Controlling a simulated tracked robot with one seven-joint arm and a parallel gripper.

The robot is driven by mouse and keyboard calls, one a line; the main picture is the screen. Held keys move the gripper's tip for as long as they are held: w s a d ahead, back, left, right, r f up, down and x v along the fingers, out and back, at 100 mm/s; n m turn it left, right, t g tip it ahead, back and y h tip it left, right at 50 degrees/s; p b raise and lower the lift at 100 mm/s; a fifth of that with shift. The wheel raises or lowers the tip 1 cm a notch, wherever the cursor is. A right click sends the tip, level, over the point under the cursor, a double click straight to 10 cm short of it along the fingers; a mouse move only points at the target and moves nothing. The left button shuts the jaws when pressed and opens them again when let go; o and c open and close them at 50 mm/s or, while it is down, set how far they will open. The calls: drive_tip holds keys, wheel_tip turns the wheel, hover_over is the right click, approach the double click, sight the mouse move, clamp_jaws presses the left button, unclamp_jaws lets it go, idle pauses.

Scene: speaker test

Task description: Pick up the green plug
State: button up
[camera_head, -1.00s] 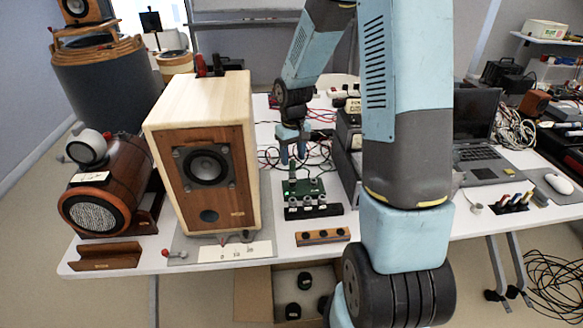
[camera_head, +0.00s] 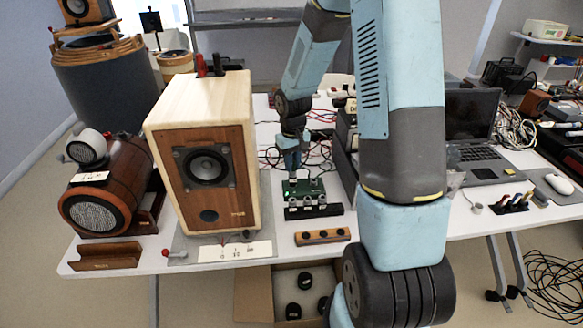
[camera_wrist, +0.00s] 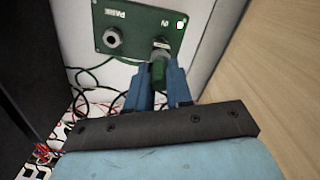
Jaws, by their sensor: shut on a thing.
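The green plug (camera_wrist: 158,73) is in the middle of the wrist view, between my two blue fingers. My gripper (camera_wrist: 157,78) is shut on it. The plug's metal end meets a socket on a green panel (camera_wrist: 138,25); it looks seated there, though the exact contact is hard to tell. In the head view, my gripper (camera_head: 292,170) points down just above the back of the green panel (camera_head: 312,187), to the right of the large wooden speaker; the plug is too small to make out there.
The large wooden speaker (camera_head: 203,130) stands close on the left. A dark box (camera_head: 347,140) stands close on the right, partly behind my arm. Red and dark cables (camera_head: 270,158) lie behind the panel. A wooden strip with dark knobs (camera_head: 322,237) lies in front.

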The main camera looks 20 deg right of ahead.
clamp_jaws()
drive_tip(key=shift+r, duration=0.5)
wheel_tip(320, 180, up, 3)
drive_tip(key=shift+d+f, duration=0.1)
drive_tip(key=shift+f, duration=0.1)
drive_tip(key=s+d+r, duration=0.7)
drive_tip(key=s+r, duration=0.2)
drive_tip(key=s, duration=0.2)
drive_tip(key=shift+s+d+r, duration=0.2)
drive_tip(key=shift+s+d, duration=0.1)
drive_tip(key=shift+d, duration=0.05)
drive_tip(key=shift+r, duration=0.15)
drive_tip(key=shift+r, duration=1.75)
